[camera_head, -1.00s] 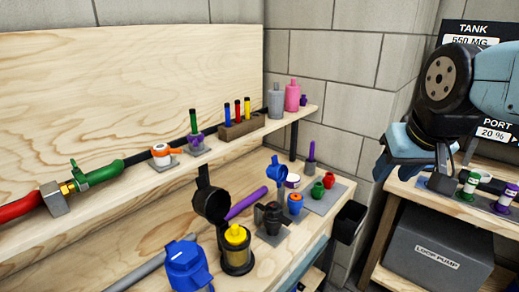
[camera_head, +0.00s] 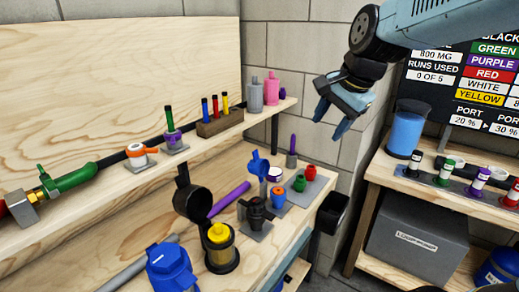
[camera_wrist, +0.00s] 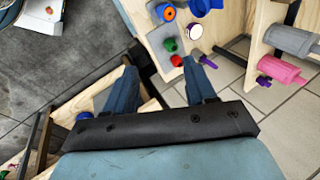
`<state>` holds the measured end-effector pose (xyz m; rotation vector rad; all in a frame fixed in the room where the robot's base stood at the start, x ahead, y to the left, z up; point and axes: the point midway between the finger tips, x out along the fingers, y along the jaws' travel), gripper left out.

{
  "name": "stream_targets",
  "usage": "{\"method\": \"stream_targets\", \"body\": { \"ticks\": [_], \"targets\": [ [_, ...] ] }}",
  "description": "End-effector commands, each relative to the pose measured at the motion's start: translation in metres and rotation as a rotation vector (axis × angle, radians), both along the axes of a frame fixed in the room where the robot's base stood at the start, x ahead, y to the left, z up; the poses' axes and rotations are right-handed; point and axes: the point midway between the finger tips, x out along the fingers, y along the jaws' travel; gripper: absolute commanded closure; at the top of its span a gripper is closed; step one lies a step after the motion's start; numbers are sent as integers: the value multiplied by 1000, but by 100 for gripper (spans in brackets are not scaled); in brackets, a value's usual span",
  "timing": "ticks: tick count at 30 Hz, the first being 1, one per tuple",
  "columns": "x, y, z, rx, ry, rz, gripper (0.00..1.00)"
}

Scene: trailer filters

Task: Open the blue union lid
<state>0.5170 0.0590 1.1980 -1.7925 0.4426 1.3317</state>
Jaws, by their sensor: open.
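A small blue lid-like piece (camera_head: 259,165) stands tilted up on the lower bench, beside a jar with a white top (camera_head: 274,174). A blue part, probably the same, shows at the top edge of the wrist view (camera_wrist: 205,6). A larger blue capped housing (camera_head: 172,268) stands at the bench's front. I cannot tell for sure which blue piece is the union lid. My gripper (camera_head: 331,119) is open and empty, in the air right of and above the bench. In the wrist view its spread fingers (camera_wrist: 159,78) point toward the bench's end, with nothing between them.
An orange-topped blue piece (camera_head: 278,196), a green pot (camera_head: 299,183) and a red pot (camera_head: 310,172) stand close together. A black cup with raised lid (camera_head: 191,202) and a yellow filter (camera_head: 219,236) are nearer. The upper shelf (camera_head: 230,128) overhangs behind. A second bench (camera_head: 440,193) is right.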

Motion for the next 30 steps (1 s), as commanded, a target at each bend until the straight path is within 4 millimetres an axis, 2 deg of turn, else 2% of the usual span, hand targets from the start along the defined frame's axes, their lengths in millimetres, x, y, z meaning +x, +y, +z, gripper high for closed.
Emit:
{"method": "stream_targets", "body": {
  "ticks": [1, 6, 15, 21, 30],
  "targets": [
    [17, 9, -2, 50, 38, -80, 45],
    [69, 37, -10, 213, 160, -395, 45],
    [149, 93, -39, 419, 363, -933, 45],
    [177, 117, -54, 485, 435, -1149, 45],
    [187, 128, -73, 501, 456, -1212, 45]
  ]
}}
